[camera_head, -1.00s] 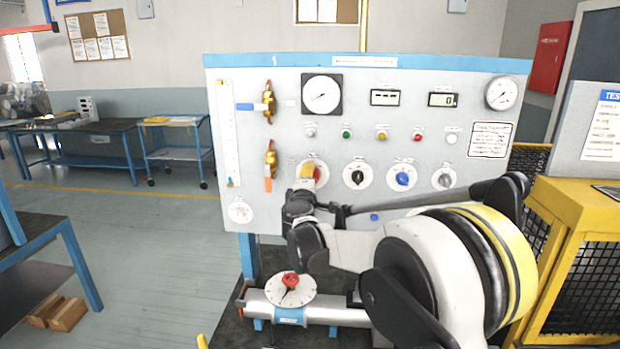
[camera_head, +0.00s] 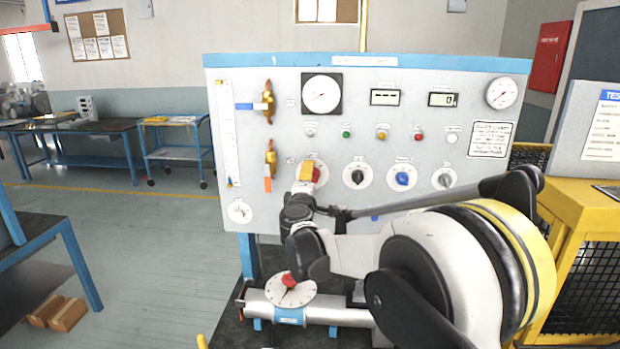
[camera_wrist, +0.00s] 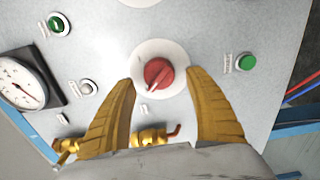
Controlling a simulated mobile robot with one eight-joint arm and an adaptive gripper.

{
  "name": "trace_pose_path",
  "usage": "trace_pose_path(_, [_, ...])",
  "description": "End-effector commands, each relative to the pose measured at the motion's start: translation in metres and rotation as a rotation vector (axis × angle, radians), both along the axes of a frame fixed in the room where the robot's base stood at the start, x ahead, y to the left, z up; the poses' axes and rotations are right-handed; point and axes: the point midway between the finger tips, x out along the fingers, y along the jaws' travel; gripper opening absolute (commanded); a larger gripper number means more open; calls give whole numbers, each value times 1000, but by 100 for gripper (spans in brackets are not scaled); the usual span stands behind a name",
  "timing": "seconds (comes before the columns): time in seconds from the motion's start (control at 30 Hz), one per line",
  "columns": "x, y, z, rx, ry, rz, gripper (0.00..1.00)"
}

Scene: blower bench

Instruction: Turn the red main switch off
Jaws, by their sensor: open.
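The red main switch (camera_wrist: 158,73) is a red rotary knob on a round white plate (camera_wrist: 174,52) on the panel. In the wrist view it lies between and a little beyond the yellow fingertips of my gripper (camera_wrist: 160,90), with a gap on both sides. In the head view my gripper (camera_head: 305,178) is in front of the panel, and only a bit of the red knob (camera_head: 316,174) shows beside it. My gripper is open and empty. The exact distance from the fingertips to the knob cannot be told.
The panel (camera_head: 350,225) carries a black knob (camera_head: 357,176) and a blue knob (camera_head: 402,178) right of the switch. Brass valves (camera_head: 269,102) stand out at the upper left.

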Motion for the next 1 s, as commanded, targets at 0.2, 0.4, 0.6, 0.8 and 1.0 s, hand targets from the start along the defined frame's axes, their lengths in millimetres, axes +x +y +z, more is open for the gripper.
trace_pose_path(0.2, [-51,2,0,0,0,2,63])
trace_pose_path(0.4, [-86,3,0,-1,0,1,63])
trace_pose_path(0.6, [-99,3,0,-1,0,0,63])
trace_pose_path(0.8, [-99,3,0,-1,0,0,63])
trace_pose_path(1.0, [-105,-21,2,49,28,-36,63])
